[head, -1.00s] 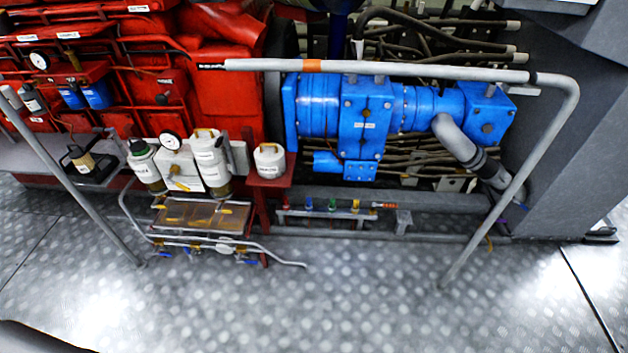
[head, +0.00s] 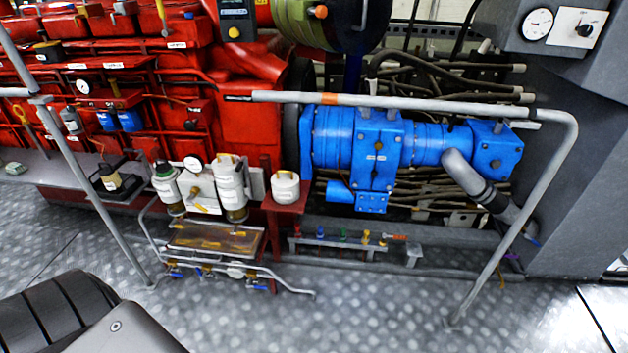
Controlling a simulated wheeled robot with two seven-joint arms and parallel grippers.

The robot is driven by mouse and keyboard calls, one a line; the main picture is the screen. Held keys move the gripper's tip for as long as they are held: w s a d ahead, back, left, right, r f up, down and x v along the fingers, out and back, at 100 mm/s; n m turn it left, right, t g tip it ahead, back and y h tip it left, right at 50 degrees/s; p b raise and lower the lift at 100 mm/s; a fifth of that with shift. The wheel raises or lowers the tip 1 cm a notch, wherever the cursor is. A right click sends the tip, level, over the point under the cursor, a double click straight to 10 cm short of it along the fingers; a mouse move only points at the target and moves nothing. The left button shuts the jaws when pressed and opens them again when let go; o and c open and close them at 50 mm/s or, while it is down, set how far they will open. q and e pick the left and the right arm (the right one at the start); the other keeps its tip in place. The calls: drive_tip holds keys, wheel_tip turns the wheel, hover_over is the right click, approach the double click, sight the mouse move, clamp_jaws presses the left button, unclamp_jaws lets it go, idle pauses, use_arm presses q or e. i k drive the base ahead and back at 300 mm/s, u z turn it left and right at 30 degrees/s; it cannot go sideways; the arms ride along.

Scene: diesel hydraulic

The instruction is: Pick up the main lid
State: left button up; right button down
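No label I can read marks a main lid. Candidates are a short white canister (head: 285,188) with a yellowish handle on top, standing on a red bracket, and a taller white canister (head: 230,184) left of it, also with yellowish fittings on top. A white container with a dark green cap (head: 163,168) stands farther left, beside a round gauge. Below them is a shallow tray with a clear, brownish cover (head: 215,238). Neither gripper is in view. A dark grey part at the bottom left looks like my own arm.
A grey handrail (head: 420,103) runs across the front of the blue pump unit (head: 372,145). The red engine (head: 240,125) is behind. The metal checker-plate floor (head: 390,310) in front is clear.

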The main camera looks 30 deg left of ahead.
sight(285, 187)
drive_tip(key=z, duration=0.4)
drive_tip(key=i, duration=0.85)
